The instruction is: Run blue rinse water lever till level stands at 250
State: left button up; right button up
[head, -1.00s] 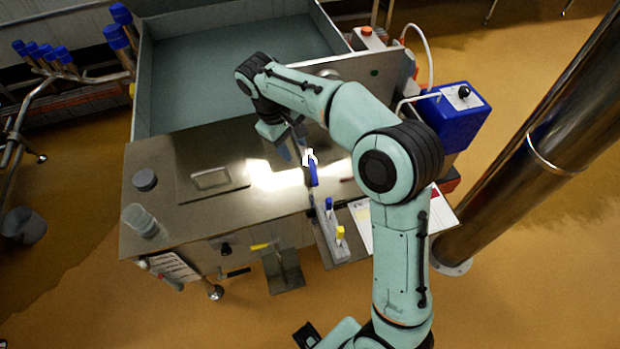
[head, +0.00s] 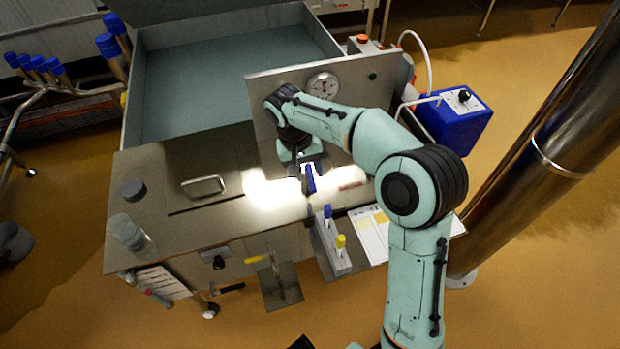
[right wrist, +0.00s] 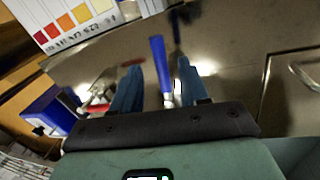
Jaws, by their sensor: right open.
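The blue lever (head: 310,180) stands over the steel worktop, its blue handle joined to a white part. In the right wrist view, the lever (right wrist: 158,62) stands between the two fingers, with gaps on both sides. My right gripper (head: 306,170) is open at the lever; it also shows in the right wrist view (right wrist: 160,72). I cannot see finger contact. A round white dial (head: 323,86) sits on the upright steel panel; its reading is too small to tell. I see no readable level scale. My left gripper is not in view.
A rack (head: 332,250) with blue-capped and yellow-capped pieces stands right of centre at the front. A clear beaker (head: 126,232) and dark puck (head: 133,190) are at left. A yellow handle (head: 255,259) is at the front. A blue box (head: 455,118) is at right.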

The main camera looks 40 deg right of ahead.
aim_at(311, 180)
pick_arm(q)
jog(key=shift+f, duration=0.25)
pick_arm(e)
jog(key=shift+s+d+f, duration=0.1)
jog(key=shift+d+f, duration=0.05)
jog(key=shift+f, duration=0.65)
jog(key=shift+s+d+f, duration=0.1)
jog(key=shift+f, duration=0.65)
grip_shut()
